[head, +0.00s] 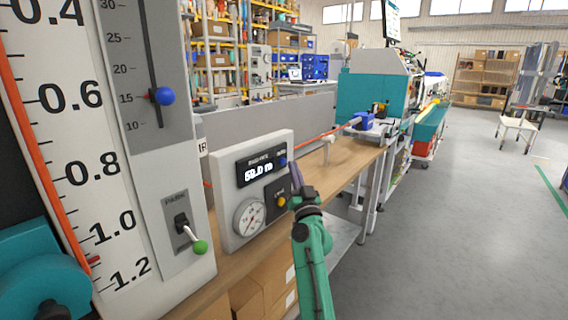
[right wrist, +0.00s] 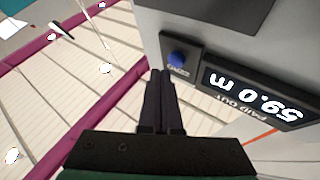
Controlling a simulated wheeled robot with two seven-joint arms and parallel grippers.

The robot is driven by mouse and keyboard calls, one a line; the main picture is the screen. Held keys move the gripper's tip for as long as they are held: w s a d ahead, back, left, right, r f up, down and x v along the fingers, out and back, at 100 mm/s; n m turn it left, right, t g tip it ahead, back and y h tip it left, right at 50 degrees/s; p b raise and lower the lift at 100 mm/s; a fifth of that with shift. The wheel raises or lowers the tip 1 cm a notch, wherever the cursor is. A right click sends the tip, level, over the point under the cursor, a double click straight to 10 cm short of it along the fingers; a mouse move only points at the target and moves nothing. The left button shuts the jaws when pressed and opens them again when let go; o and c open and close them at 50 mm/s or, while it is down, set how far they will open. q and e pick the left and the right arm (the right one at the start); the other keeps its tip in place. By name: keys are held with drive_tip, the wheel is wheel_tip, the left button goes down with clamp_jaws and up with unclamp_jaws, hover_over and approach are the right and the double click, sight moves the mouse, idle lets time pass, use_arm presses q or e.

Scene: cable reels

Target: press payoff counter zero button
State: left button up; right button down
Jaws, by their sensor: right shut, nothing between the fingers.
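The payoff counter is a dark display (head: 261,168) on a light grey box (head: 229,172), labelled PAID OUT and reading about 59.0 m. It appears upside down in the right wrist view (right wrist: 258,98). The blue zero button (right wrist: 177,60) sits on a dark plate beside the display; in the head view the button (head: 282,161) is at the display's right end. My right gripper (head: 295,170) is shut and empty, its fingertips (right wrist: 160,73) close beside the button. Contact is not visible; a gap shows in the wrist view. My left gripper is not in view.
Below the display are a yellow button (head: 281,201) and a round gauge (head: 249,217). A panel at left carries a green-tipped PARK lever (head: 200,247) and a blue slider knob (head: 164,96). An orange cable (head: 312,138) runs above the wooden bench (head: 345,160). Open floor lies right.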

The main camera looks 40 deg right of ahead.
drive_tip(key=shift+w, duration=0.15)
idle(0.5)
drive_tip(key=shift+w+a, duration=0.1)
drive_tip(key=shift+w, duration=0.2)
drive_tip(key=shift+w+a, duration=0.1)
drive_tip(key=shift+w, duration=0.25)
idle(0.6)
drive_tip(key=shift+s, duration=0.1)
drive_tip(key=shift+s+d, duration=0.2)
drive_tip(key=shift+s, duration=0.5)
drive_tip(key=shift+s+d+p, duration=0.15)
drive_tip(key=shift+s+d, duration=0.1)
drive_tip(key=shift+s, duration=0.55)
drive_tip(key=shift+s+d+p, duration=0.15)
drive_tip(key=shift+s+d, duration=0.05)
drive_tip(key=shift+s, duration=0.6)
drive_tip(key=shift+s+d+p, duration=0.15)
drive_tip(key=shift+s+d, duration=0.1)
drive_tip(key=shift+s, duration=0.55)
